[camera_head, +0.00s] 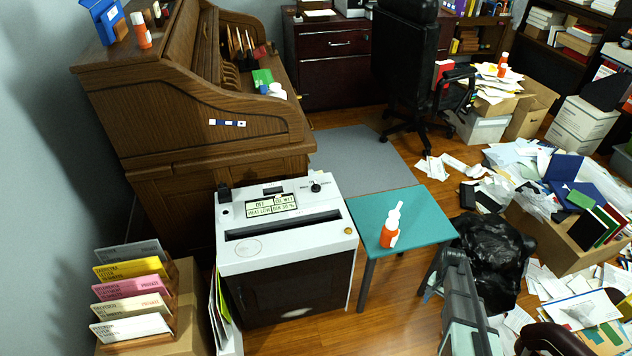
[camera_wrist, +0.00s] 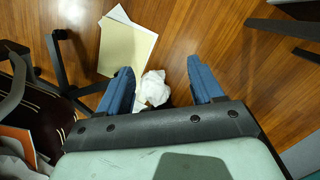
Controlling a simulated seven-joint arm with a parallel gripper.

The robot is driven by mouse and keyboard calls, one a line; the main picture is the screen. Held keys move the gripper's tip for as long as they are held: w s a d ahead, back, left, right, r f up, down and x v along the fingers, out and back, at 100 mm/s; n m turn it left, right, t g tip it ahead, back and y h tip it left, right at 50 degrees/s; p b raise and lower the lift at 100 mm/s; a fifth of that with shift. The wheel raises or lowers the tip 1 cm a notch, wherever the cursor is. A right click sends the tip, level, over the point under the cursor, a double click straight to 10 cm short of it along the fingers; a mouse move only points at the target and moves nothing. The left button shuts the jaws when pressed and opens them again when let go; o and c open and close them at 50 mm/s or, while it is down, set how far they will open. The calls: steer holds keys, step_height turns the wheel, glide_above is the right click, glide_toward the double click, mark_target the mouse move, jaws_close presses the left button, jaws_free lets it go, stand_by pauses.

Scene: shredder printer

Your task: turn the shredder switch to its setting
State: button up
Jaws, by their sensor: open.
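The shredder (camera_head: 285,255) is a white-topped, dark-fronted box with a long black feed slot, standing left of the teal side table. A small black round knob (camera_head: 316,187), which looks like its switch, sits at the back right of the top. The knob is too small for me to tell its setting. A label panel (camera_head: 271,204) with several words lies left of the knob. My gripper shows in the wrist view (camera_wrist: 160,88) with two blue fingers wide apart and nothing between them. It points at the floor, apart from the shredder, which is out of the wrist view.
The teal table (camera_head: 370,215) beside the shredder bears an orange bottle (camera_head: 390,228). A brown roll-top desk (camera_head: 195,100) stands behind the shredder. A file sorter (camera_head: 130,300) stands at left. A black bag (camera_head: 495,255), boxes and loose papers crowd the right side.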

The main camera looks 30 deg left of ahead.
steer(key=w+a+r+t, duration=0.1)
steer(key=w+a+r, duration=0.25)
steer(key=w, duration=0.25)
steer(key=w+a+r+m, duration=0.1)
steer(key=w+a+r, duration=0.25)
steer(key=w, duration=0.25)
steer(key=w+a+r+t, duration=0.1)
steer(key=w+a+r, duration=0.25)
steer(key=w, duration=0.25)
steer(key=w+a+r+m+t, duration=0.1)
steer(key=w+a+r, duration=0.65)
steer(key=r, duration=0.25)
step_height(320, 180, up, 13)
steer(key=m+y, duration=0.1)
steer(key=m, duration=0.4)
glide_above(316, 184)
steer(key=shift+g, duration=0.3)
step_height(316, 184, down, 13)
steer(key=shift+w+f, duration=0.1)
steer(key=shift+c, duration=0.4)
